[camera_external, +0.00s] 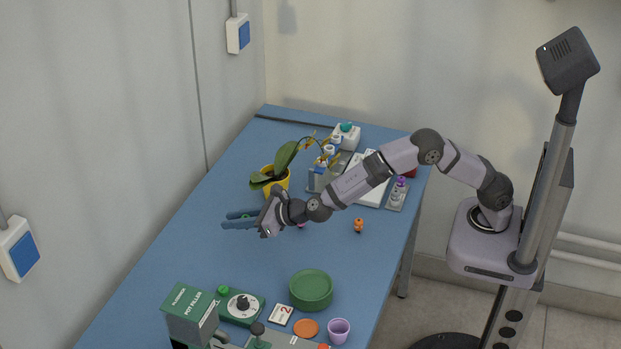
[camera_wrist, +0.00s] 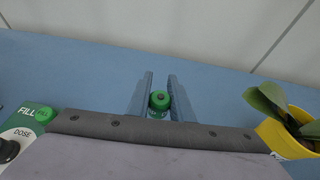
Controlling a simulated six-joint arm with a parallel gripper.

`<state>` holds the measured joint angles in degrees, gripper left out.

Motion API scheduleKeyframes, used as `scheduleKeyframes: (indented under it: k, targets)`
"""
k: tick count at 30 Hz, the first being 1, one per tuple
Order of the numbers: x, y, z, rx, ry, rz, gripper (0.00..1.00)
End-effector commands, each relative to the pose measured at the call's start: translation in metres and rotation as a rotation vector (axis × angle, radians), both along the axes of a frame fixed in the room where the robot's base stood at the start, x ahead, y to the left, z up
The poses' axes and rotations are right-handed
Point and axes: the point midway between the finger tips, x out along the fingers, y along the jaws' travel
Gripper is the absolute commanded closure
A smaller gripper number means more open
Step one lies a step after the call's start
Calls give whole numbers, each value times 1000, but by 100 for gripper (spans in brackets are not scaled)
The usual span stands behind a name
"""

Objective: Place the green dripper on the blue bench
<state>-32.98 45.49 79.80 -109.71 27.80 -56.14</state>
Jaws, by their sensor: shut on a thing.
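The green dripper (camera_wrist: 159,101) shows in the wrist view as a small round green top with a dark centre, between my gripper's two blue-grey fingers. My gripper (camera_external: 238,219) is shut on it, with the fingers pointing left over the blue bench (camera_external: 165,250). In the external view the dripper is hidden or too small to make out at the fingers. The blue bench also shows in the wrist view (camera_wrist: 215,82). I cannot tell whether the dripper touches the bench or hangs above it.
A potted orchid in a yellow pot (camera_external: 277,182) stands just beyond my gripper. A small orange figure (camera_external: 359,226) and a green dish (camera_external: 311,290) lie to the right. The pot filler (camera_external: 190,315), with its dial box (camera_external: 240,307), stands at the front. The bench's left-middle is clear.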

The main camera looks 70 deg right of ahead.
Motion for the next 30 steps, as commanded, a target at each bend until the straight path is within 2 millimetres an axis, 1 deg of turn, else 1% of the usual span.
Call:
scheduleKeyframes:
  k: [1, 6, 9, 16, 24, 27, 30]
  targets:
    - [0, 0, -12, -2, 3, 1, 100]
    - [0, 0, -35, -2, 3, 1, 100]
    - [0, 0, -42, -1, 0, 0, 100]
    - [0, 0, -47, 0, 1, 0, 100]
    - [0, 0, -76, -2, 1, 1, 100]
    - [0, 0, -81, 0, 0, 0, 100]
    - [0, 0, -81, 0, -1, 1, 100]
